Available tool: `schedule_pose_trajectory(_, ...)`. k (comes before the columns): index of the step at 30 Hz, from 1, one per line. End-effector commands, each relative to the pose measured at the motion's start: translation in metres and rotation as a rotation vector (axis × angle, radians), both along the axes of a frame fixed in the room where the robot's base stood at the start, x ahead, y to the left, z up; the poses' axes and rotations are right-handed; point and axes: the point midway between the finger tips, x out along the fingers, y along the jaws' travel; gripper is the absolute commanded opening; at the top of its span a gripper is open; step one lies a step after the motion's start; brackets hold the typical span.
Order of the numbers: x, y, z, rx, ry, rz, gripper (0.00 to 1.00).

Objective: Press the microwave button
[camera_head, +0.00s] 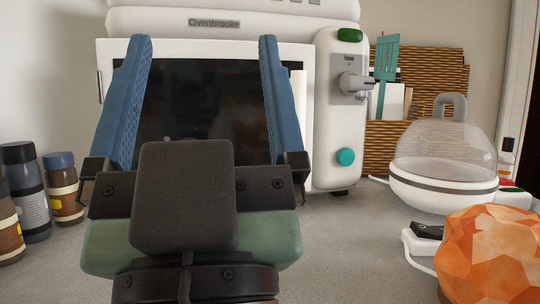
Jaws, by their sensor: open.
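The white microwave (312,110) with a dark window stands ahead on the counter, facing me. Its control panel on the right side has a dark green oval button (350,35) at the top, a grey knob (353,83) marked low to high below it, and a round teal button (345,157) near the bottom. My gripper (203,42) is open and empty, with its two blue fingers spread in front of the microwave door. It hides parts of the door, and its fingers are left of the control panel. I cannot tell the gap to the door.
Several lidded jars (63,188) stand on the left. On the right are a clear-domed white appliance (443,165), a faceted orange object (490,255) close in front, and a woven basket (430,85) behind. The counter (350,240) before the control panel is clear.

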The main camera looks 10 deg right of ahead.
Motion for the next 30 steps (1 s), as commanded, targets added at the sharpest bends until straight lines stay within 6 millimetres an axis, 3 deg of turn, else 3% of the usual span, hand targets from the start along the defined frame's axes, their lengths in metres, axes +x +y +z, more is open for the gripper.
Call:
schedule_pose_trajectory(2,0.0000,0.0000,0.0000,0.000,0.000,0.000,0.76)
schedule_pose_trajectory(15,0.0000,0.0000,0.0000,0.000,0.000,0.000,0.00)
schedule_pose_trajectory(30,0.0000,0.0000,0.0000,0.000,0.000,0.000,0.00)
